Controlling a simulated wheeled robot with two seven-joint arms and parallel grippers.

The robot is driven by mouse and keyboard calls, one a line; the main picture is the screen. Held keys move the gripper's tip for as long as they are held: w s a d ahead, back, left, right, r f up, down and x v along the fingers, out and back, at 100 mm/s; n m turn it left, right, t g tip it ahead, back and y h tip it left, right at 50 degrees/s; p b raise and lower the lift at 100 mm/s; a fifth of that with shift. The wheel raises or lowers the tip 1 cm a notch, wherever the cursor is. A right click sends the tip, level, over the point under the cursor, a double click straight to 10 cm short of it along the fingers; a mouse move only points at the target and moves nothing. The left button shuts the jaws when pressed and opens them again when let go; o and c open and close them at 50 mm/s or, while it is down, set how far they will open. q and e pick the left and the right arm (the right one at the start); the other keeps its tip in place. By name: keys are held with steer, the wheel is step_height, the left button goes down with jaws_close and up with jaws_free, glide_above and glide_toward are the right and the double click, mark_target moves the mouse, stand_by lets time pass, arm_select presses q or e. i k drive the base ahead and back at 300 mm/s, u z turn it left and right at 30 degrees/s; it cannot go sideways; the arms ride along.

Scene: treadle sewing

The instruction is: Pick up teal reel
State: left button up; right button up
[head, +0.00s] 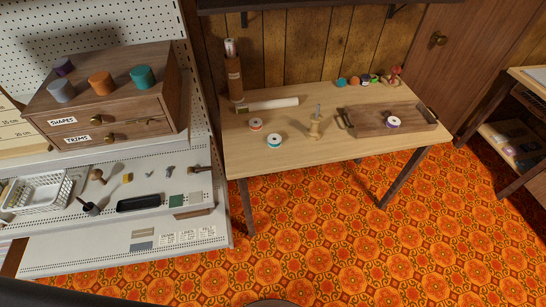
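A small reel with a white face and a teal rim (274,140) lies on the light wooden table (250,160), near its front left part. A similar reel with a red-orange rim (256,124) lies behind it to the left. A reel with a purple rim (393,122) sits in the brown wooden tray (375,122) on the right of the table. A small teal item (341,82) stands at the table's back edge. Neither of my grippers is in view.
A wooden stand (314,127) is right of the teal-rimmed reel, and a pale roll (273,104) lies behind. A tall brown holder (235,78) stands at the back left. Left are shelves with a drawer box (105,105) bearing a teal cylinder (143,76). Patterned floor (330,245) in front is clear.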

mark_target(274, 140)
steer(key=u, duration=0.25)
steer(key=i, duration=0.95)
steer(key=u, duration=2.55)
steer(key=k, duration=1.8)
steer(key=z, duration=2.3)
